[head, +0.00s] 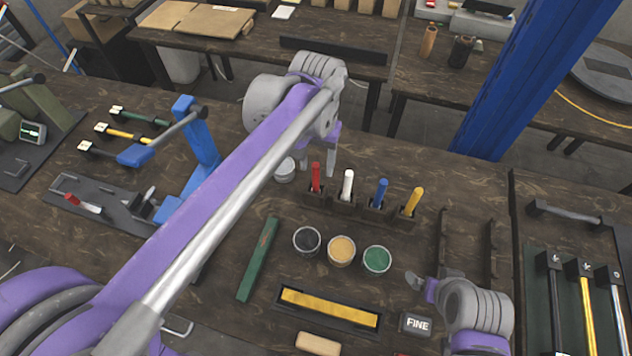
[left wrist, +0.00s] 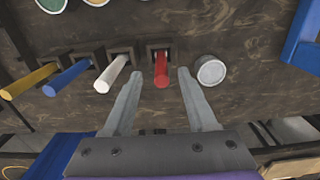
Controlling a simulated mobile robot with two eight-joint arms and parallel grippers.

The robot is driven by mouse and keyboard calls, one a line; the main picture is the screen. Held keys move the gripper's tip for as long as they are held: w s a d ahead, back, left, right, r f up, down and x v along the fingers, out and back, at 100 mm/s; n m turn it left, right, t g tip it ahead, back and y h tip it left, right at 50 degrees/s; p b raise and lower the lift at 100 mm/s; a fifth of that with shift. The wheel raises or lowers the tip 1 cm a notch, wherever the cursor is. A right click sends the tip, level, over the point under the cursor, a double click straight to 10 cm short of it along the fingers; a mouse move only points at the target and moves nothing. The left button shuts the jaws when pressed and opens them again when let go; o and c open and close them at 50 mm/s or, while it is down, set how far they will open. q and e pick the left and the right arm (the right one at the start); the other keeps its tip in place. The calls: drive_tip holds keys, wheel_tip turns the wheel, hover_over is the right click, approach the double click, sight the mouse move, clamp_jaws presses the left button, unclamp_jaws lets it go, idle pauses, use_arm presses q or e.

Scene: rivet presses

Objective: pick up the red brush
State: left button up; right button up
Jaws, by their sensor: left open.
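The red brush (head: 316,180) stands upright in the leftmost slot of a dark holder (head: 343,210), with its red handle up and its lower end hidden. In the left wrist view the red handle (left wrist: 161,70) shows between the two finger lines. My left gripper (head: 318,170) is open and empty, with its fingers just behind the red handle in the head view. In the left wrist view the open fingers (left wrist: 158,74) lie either side of the handle; contact cannot be told. My right gripper (head: 418,284) is at the lower right, its jaws unclear.
White (head: 348,184), blue (head: 379,192) and yellow (head: 413,200) handles stand in the same holder. A small round pot (head: 284,170) is close left of the red brush. Three open paint cups (head: 341,249) sit in front. A blue press (head: 203,150) stands left.

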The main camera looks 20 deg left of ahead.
sight(316, 174)
use_arm(q)
wheel_tip(316, 174, down, 4)
drive_tip(key=shift+a+f, duration=0.1)
clamp_jaws()
idle(0.4)
